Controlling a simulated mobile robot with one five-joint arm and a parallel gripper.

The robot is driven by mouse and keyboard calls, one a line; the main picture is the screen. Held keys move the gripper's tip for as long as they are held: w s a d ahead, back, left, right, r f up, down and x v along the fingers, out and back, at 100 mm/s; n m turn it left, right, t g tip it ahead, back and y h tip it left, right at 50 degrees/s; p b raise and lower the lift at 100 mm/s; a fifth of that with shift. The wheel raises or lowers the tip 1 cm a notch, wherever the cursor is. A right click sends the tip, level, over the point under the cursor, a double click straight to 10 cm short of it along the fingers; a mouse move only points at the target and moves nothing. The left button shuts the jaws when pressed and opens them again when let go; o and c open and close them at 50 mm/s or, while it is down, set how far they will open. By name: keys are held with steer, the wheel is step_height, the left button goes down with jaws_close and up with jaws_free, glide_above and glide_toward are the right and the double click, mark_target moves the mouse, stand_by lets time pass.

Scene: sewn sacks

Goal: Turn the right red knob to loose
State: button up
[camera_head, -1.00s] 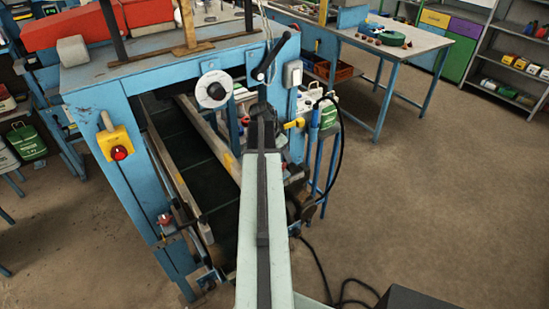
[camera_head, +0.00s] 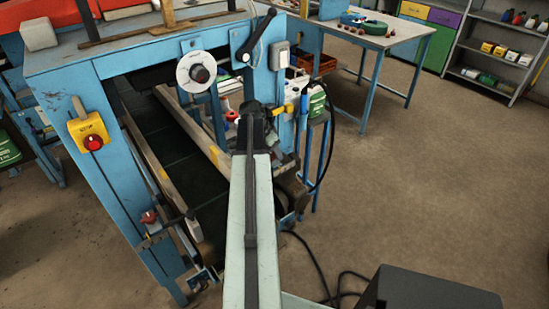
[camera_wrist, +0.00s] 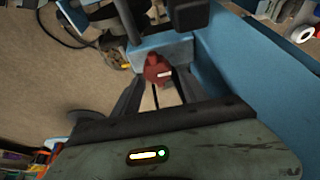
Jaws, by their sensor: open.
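A red knob (camera_wrist: 157,70) shows in the wrist view on a light-blue block (camera_wrist: 158,50). A short white mark shows on the right part of its face. My gripper (camera_wrist: 160,87) is open, with its two dark fingers on either side below the knob. I cannot tell whether they touch it. In the head view, my gripper end is mostly hidden by my own arm, and I cannot make out this knob there. Another red knob (camera_head: 149,217) sits low on the left leg of the blue machine frame (camera_head: 110,190).
The frame carries a white dial (camera_head: 188,75), a black crank handle (camera_head: 256,38) and a yellow box (camera_head: 78,127) with a red button. A dark belt (camera_head: 170,140) runs inside it. Black cables lie at right. The floor (camera_head: 420,190) on the right is clear.

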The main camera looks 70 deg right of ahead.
steer(key=shift+s, duration=0.1)
jaws_close()
steer(key=shift+n, duration=0.6)
steer(key=n+t, duration=0.1)
steer(key=n, duration=0.2)
steer(key=shift+w+n+t, duration=0.2)
steer(key=shift+n+t, duration=0.1)
steer(key=shift+t, duration=0.1)
steer(key=n, duration=0.1)
steer(key=n+t, duration=0.1)
steer(key=n, duration=0.2)
steer(key=shift+w+n+t, duration=0.25)
steer(key=shift+n+t, duration=0.05)
steer(key=n, duration=0.1)
steer(key=n+t, duration=0.1)
steer(key=n, duration=0.3)
steer(key=shift+w+t+y, duration=0.25)
steer(key=shift+t+y, duration=0.05)
steer(key=shift+t, duration=0.1)
steer(key=shift+a+n+t+y, duration=0.2)
steer(key=shift+n+t+y, duration=0.25)
steer(key=shift+n, duration=1.55)
